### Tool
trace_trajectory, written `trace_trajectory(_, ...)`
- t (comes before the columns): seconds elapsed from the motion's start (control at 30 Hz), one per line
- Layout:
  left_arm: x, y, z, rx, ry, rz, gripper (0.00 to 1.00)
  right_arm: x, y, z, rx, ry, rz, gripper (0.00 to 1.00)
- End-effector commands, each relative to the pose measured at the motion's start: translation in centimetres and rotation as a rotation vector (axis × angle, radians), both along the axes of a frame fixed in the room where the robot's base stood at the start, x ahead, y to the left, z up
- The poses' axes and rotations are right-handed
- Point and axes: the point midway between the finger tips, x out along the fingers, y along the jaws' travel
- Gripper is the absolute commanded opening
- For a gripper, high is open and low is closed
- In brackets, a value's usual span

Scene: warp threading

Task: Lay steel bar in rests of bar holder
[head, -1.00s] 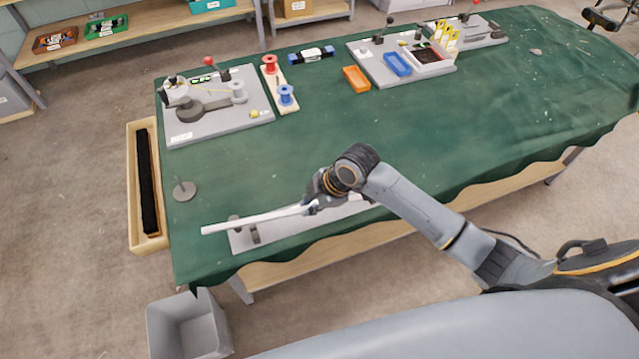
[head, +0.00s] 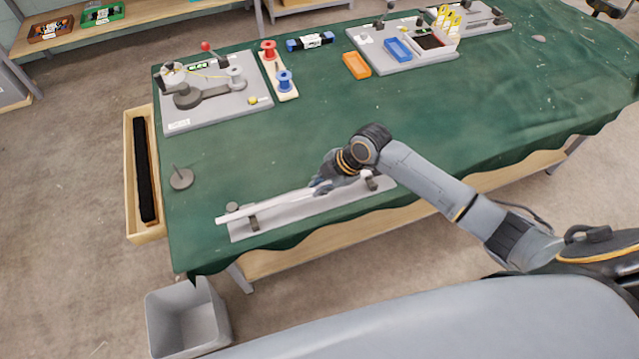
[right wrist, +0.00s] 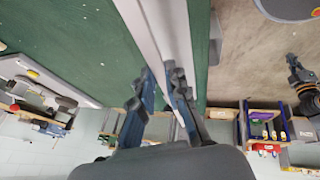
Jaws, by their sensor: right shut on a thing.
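The steel bar (head: 275,203) is a long pale rod, lying lengthwise above the bar holder (head: 305,208), a flat grey plate at the table's front edge. My right gripper (head: 319,187) is shut on the bar, right of its visible middle. The bar's left end passes over the left rest (head: 253,223) and sticks out beyond it. I cannot tell whether it touches that rest. The right rest (head: 370,180) is partly hidden by my gripper and arm, as is the bar's right end. In the right wrist view, the fingers (right wrist: 165,98) are close around the bar. My left gripper is not in view.
A round grey base with a thin pin (head: 181,179) stands left of the holder. A wooden tray with a black strip (head: 128,180) is along the left table edge. A grey bin (head: 186,320) stands on the floor. The green cloth behind the holder is clear.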

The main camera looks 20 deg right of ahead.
Motion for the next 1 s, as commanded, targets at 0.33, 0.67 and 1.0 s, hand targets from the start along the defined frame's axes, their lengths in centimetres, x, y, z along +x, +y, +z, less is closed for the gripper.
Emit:
trace_trajectory(0.33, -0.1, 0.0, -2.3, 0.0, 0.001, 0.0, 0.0, 0.2, 0.1, -2.5, 0.004, -0.004, -0.001, 0.0)
trace_trajectory(0.67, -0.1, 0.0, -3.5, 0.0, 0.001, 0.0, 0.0, 0.2, 0.1, -4.2, 0.004, -0.007, -0.001, 0.0)
trace_trajectory(1.0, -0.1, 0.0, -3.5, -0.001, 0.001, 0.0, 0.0, 0.2, 0.1, -4.3, 0.004, -0.007, -0.001, 0.0)
